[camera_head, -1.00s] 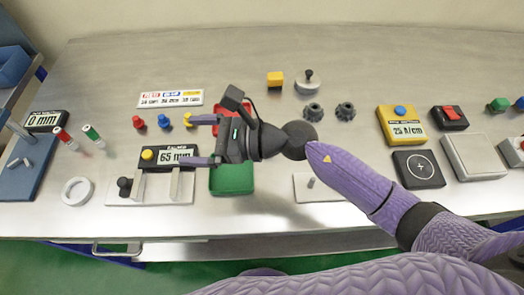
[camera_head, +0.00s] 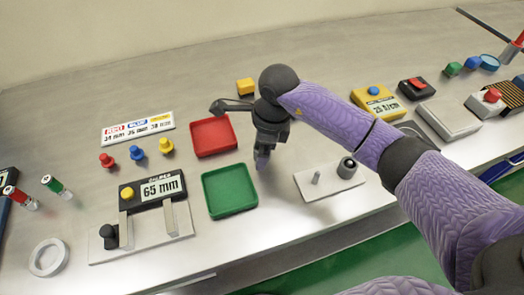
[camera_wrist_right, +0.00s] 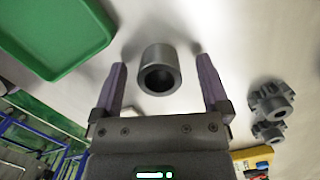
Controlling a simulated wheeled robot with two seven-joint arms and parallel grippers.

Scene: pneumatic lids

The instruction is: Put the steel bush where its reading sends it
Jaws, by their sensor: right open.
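The steel bush (camera_wrist_right: 158,72), a grey hollow cylinder, stands between the two fingers of my right gripper (camera_wrist_right: 160,88) in the right wrist view, with a gap on each side. In the head view my right gripper (camera_head: 262,163) points down right of the green tray (camera_head: 230,191) and hides the bush. The caliper stand (camera_head: 185,222) at the front left reads 65 mm, and its jaws are empty. A card (camera_head: 138,128) with red, blue and yellow labels lies behind it; its smaller figures are hard to read. The red tray (camera_head: 213,137) is empty. My left gripper is out of view.
A white plate (camera_head: 335,186) with a thin peg and a dark hollow post lies to the right of the gripper. Red, blue and yellow knobs (camera_head: 137,153) sit behind the caliper. Dark gears (camera_wrist_right: 270,108) show in the wrist view. A yellow meter (camera_head: 376,104) is farther right.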

